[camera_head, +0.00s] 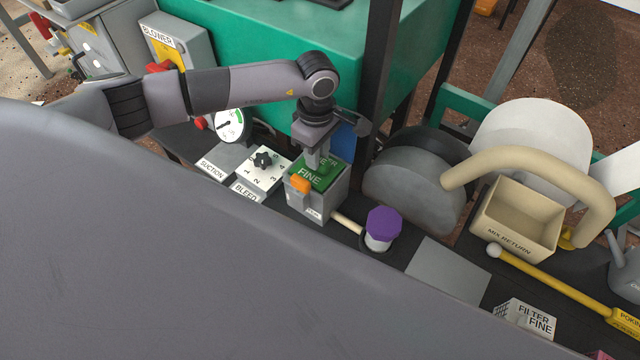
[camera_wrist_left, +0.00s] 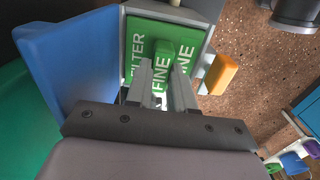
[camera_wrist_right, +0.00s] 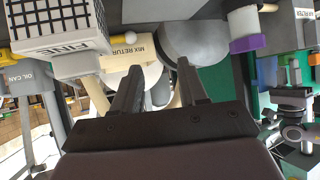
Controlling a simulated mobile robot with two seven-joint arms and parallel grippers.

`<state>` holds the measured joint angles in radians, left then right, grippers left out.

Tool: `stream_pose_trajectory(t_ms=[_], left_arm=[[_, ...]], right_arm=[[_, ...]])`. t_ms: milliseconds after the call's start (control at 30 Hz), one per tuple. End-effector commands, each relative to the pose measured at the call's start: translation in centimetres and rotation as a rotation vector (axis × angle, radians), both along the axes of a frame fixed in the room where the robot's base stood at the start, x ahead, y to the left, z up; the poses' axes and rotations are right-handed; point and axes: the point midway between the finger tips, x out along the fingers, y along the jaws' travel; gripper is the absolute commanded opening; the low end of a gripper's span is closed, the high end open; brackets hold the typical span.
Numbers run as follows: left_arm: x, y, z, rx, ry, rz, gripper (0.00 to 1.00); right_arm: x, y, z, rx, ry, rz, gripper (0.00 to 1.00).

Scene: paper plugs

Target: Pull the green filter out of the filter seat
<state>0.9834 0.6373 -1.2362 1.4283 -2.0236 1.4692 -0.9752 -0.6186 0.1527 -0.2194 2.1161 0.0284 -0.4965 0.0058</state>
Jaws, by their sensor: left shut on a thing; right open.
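The green filter (camera_head: 322,178), with white lettering that includes FINE, sits in a grey box-shaped filter seat (camera_head: 312,203) with an orange latch (camera_head: 300,185) on its front. My left gripper (camera_head: 319,163) points down at the filter from above. In the left wrist view its fingers (camera_wrist_left: 162,85) are shut on the filter's raised green grip (camera_wrist_left: 164,58), and the lettered green top (camera_wrist_left: 138,50) shows around it. The filter's lower part is hidden inside the seat. My right gripper (camera_wrist_right: 160,85) is open and empty, seen only in the right wrist view.
A SUCTION plate (camera_head: 212,169) and a numbered BLEED dial (camera_head: 263,162) lie left of the seat. A purple-capped knob (camera_head: 383,224) stands right of it. Farther right are a beige MIX RETURN bin (camera_head: 515,222), a yellow rod (camera_head: 550,281) and a FILTER FINE box (camera_head: 527,317).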

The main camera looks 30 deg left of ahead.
Motion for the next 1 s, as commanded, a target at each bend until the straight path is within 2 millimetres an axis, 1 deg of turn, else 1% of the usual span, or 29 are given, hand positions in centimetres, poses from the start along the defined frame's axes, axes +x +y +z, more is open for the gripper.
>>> stream_pose_trajectory(t_ms=[33,533,1000], left_arm=[[0.0,0.0,0.3,0.0,-0.001,0.0,0.0],[0.0,0.0,1.8,0.0,-0.001,0.0,0.0],[0.0,0.0,3.2,0.001,0.0,0.0,0.0]], right_arm=[[-0.1,-0.1,0.1,0.0,0.003,-0.003,0.43],[-0.5,-0.8,-0.2,-0.004,0.028,-0.02,0.43],[-0.8,-1.3,0.0,-0.006,0.042,-0.032,0.43]])
